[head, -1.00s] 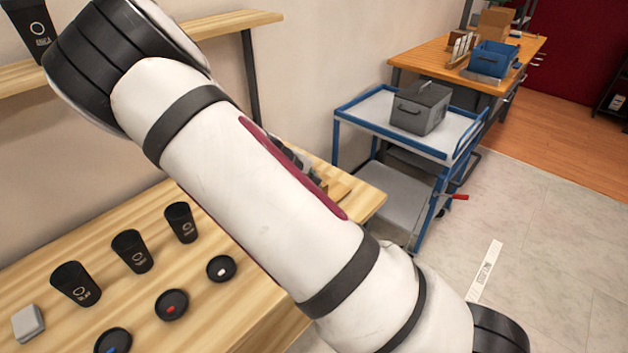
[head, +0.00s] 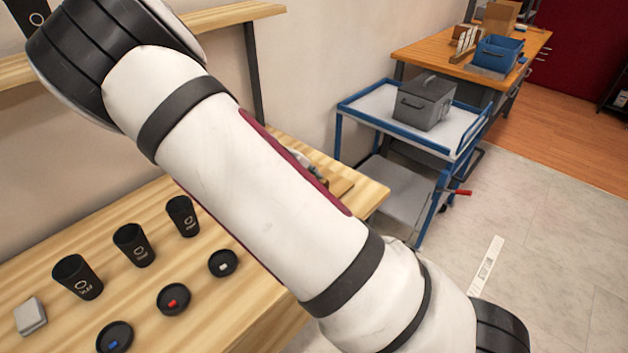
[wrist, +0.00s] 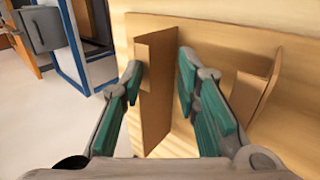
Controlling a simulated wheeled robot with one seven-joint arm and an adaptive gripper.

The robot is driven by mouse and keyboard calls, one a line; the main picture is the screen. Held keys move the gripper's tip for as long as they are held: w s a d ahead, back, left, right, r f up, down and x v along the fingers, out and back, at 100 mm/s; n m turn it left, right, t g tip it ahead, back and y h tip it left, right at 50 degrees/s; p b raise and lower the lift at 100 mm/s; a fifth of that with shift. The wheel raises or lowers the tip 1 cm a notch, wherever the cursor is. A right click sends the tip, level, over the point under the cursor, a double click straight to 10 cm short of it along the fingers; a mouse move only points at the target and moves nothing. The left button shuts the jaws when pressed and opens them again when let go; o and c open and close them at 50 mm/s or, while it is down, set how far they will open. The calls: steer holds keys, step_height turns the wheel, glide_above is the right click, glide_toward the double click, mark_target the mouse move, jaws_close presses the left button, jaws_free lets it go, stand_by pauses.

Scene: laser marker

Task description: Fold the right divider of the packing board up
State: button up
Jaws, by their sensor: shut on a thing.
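In the wrist view, my gripper (wrist: 158,76) has its two teal-padded fingers on either side of a brown divider panel (wrist: 157,90) of the packing board. It is shut on this panel, the one on the trolley side. The panel stands out from the tan board (wrist: 225,42); its exact angle is hard to tell. A second brown divider (wrist: 250,88) stands to the right of my right finger, apart from it.
Several black cups (head: 134,245) and lids (head: 173,299) stand on the wooden bench (head: 60,222) left of my arm. A blue-framed trolley (head: 365,112) with a grey box (head: 425,103) is beyond the bench's right end. Open floor (head: 560,240) lies at the right.

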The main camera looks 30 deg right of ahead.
steer(key=v, duration=1)
steer(key=shift+d+r, duration=0.15)
steer(key=shift+r, duration=0.25)
steer(key=s+a+r+m+y, duration=0.1)
steer(key=s+r+y, duration=0.1)
steer(key=s+r, duration=0.4)
steer(key=s+a+r+m+t+y, duration=0.1)
steer(key=s+r, duration=0.5)
steer(key=s, duration=0.7)
steer(key=s+a+r+m+y, duration=0.2)
steer(key=s+r+y, duration=0.2)
steer(key=s, duration=0.6)
steer(key=shift+a+r+y, duration=0.15)
steer(key=shift+r+y, duration=0.15)
steer(key=shift+r, duration=0.7)
